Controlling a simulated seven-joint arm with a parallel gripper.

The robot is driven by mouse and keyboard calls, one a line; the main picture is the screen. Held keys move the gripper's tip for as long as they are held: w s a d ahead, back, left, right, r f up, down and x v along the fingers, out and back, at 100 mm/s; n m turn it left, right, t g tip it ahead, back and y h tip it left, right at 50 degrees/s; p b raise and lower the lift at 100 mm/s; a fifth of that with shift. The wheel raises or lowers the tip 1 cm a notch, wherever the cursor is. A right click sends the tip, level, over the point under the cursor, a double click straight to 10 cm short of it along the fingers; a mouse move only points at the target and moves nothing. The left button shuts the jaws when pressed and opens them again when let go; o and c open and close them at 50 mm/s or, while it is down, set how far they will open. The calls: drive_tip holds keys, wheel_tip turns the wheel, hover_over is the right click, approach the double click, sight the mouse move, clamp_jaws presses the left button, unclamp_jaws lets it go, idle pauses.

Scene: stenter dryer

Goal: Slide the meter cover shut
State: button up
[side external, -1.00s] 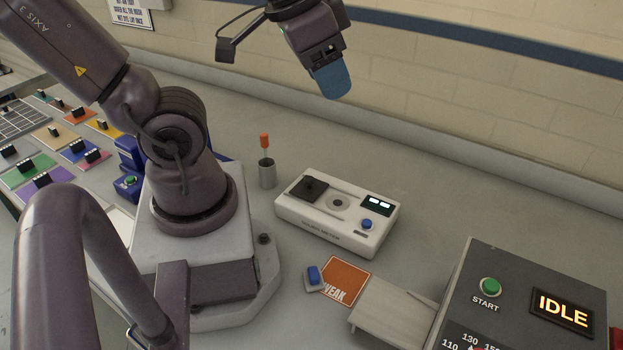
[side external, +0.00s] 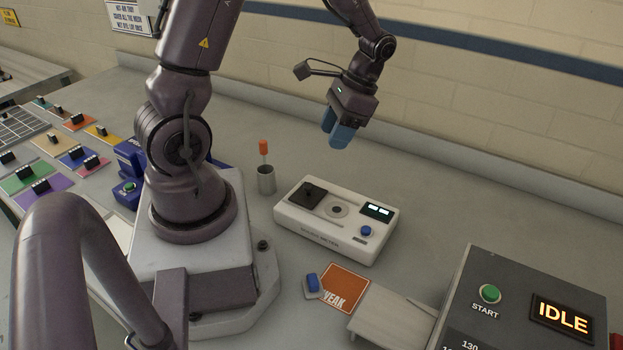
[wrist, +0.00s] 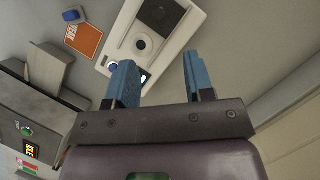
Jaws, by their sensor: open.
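The white meter (side external: 348,245) lies on the bench in the side external view. Its dark square cover (side external: 307,194) sits at the left end of the top, to the left of the round grey port (side external: 338,210), which is uncovered. In the wrist view, the meter (wrist: 176,30) shows beyond the fingers, with its cover (wrist: 160,13) at the top and the port (wrist: 140,44) below it. My gripper (side external: 337,138) has blue fingers, is open and empty, and hangs above and behind the meter. The open fingers also show in the wrist view (wrist: 160,82).
A grey cup with an orange-handled tool (side external: 266,178) stands left of the meter. An orange swatch (side external: 344,286) and a blue-topped item (side external: 312,284) lie in front of it. The grey IDLE box (side external: 520,300) is at the front right. The bench behind the meter is clear.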

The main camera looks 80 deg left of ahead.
sight(310, 185)
drive_tip(key=x, duration=1.2)
drive_tip(key=shift+f, duration=0.1)
drive_tip(key=shift+w, duration=0.1)
clamp_jaws()
